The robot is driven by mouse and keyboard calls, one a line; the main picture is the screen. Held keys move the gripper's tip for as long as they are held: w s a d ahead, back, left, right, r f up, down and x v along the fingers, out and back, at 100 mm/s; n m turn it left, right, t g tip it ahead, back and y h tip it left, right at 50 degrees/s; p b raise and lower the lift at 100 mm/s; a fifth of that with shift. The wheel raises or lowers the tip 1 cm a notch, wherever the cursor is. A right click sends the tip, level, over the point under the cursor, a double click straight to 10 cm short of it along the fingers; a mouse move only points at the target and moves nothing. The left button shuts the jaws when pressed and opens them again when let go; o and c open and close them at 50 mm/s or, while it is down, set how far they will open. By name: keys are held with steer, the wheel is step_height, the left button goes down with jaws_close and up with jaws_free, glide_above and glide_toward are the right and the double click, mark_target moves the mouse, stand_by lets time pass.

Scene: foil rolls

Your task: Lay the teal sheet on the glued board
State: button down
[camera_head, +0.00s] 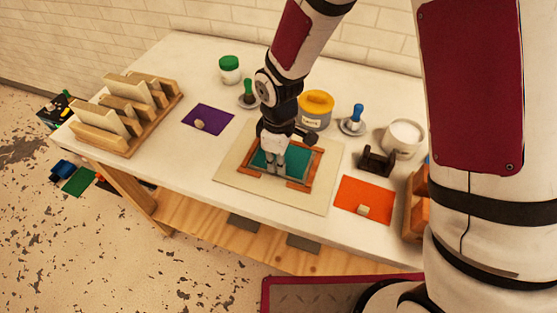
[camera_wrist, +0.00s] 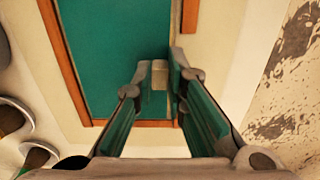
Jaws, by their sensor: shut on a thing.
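The teal sheet (camera_head: 301,162) is at the wooden-barred frame (camera_head: 317,166) on the large cream board (camera_head: 234,172) in the middle of the table. In the wrist view, the sheet (camera_wrist: 105,50) shows flat, with reddish-brown bars along its edges. My gripper (camera_head: 273,169) is over the sheet's near left part. In the wrist view, my gripper (camera_wrist: 161,70) is shut on a small beige block (camera_wrist: 159,77) at the sheet's edge, which looks like its grip tab. Whether the sheet touches the board beneath, and any glue, I cannot tell.
A purple sheet (camera_head: 208,119) lies to the left and an orange sheet (camera_head: 363,201) to the right. A wooden rack (camera_head: 125,112) stands far left. A yellow-lidded jar (camera_head: 316,108), a blue-handled stamp (camera_head: 354,121) and a white pot (camera_head: 403,139) stand behind.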

stand_by(0.3)
steer(key=c, duration=1.2)
jaws_free()
steer(key=shift+r+p, duration=1.5)
steer(key=shift+r, duration=1.95)
